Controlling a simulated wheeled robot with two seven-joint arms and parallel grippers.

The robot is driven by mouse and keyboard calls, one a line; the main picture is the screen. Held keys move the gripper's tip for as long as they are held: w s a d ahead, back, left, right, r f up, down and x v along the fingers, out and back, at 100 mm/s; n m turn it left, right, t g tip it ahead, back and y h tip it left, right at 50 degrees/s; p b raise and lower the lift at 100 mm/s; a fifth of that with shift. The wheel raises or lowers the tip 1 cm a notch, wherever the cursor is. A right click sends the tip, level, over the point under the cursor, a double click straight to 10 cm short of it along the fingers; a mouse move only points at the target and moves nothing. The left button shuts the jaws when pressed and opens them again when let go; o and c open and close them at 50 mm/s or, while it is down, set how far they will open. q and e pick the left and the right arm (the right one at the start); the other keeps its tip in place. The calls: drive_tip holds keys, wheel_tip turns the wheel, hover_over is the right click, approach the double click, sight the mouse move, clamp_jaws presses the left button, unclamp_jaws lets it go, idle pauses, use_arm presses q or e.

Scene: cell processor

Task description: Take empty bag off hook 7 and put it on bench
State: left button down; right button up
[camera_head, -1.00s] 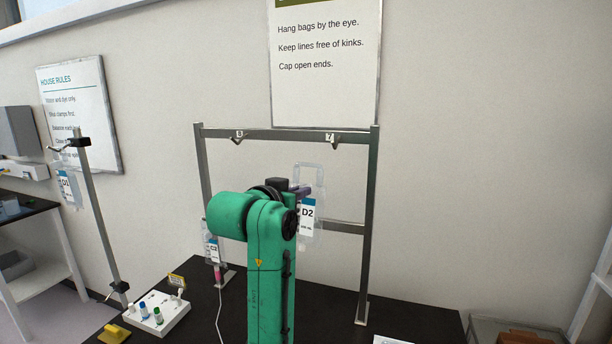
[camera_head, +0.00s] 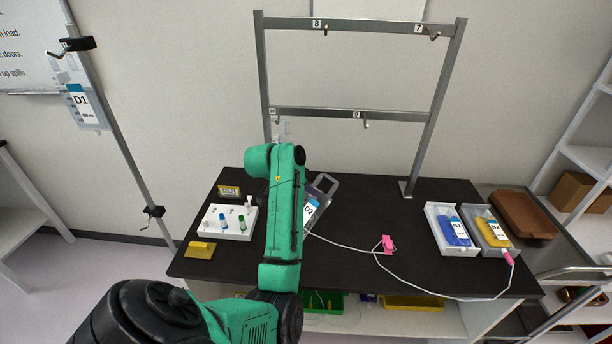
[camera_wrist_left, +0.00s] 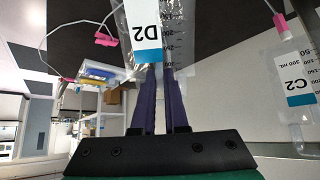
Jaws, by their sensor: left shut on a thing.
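The clear bag labelled D2 (camera_head: 311,207) is tilted just above or on the dark bench (camera_head: 350,267); I cannot tell if it touches. It also shows in the left wrist view (camera_wrist_left: 148,35), between the purple fingers of my left gripper (camera_wrist_left: 160,82), which is shut on it. In the head view my own green arm hides that gripper and part of the bag. Hook 7 (camera_head: 435,37) at the rack's upper right is bare. My right gripper is not in view.
A white line with a pink clamp (camera_head: 388,244) crosses the bench. Trays with blue (camera_head: 433,215) and yellow bags stand at the right. A white vial block (camera_head: 214,232) and a yellow item (camera_head: 200,250) are at the left. A C2 bag (camera_wrist_left: 295,85) hangs beside my gripper.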

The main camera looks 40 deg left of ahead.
sight(320, 200)
use_arm(q)
drive_tip(key=f, duration=0.1)
drive_tip(key=w+d+f, duration=0.1)
drive_tip(key=w+f, duration=0.1)
drive_tip(key=f, duration=0.1)
drive_tip(key=shift+d, duration=0.3)
drive_tip(key=f, duration=0.3)
drive_tip(key=f+b, duration=0.1)
drive_tip(key=f, duration=0.1)
drive_tip(key=shift+s+a, duration=0.3)
drive_tip(key=c, duration=0.9)
unclamp_jaws()
drive_tip(key=shift+s+a, duration=0.1)
drive_tip(key=shift+o, duration=0.2)
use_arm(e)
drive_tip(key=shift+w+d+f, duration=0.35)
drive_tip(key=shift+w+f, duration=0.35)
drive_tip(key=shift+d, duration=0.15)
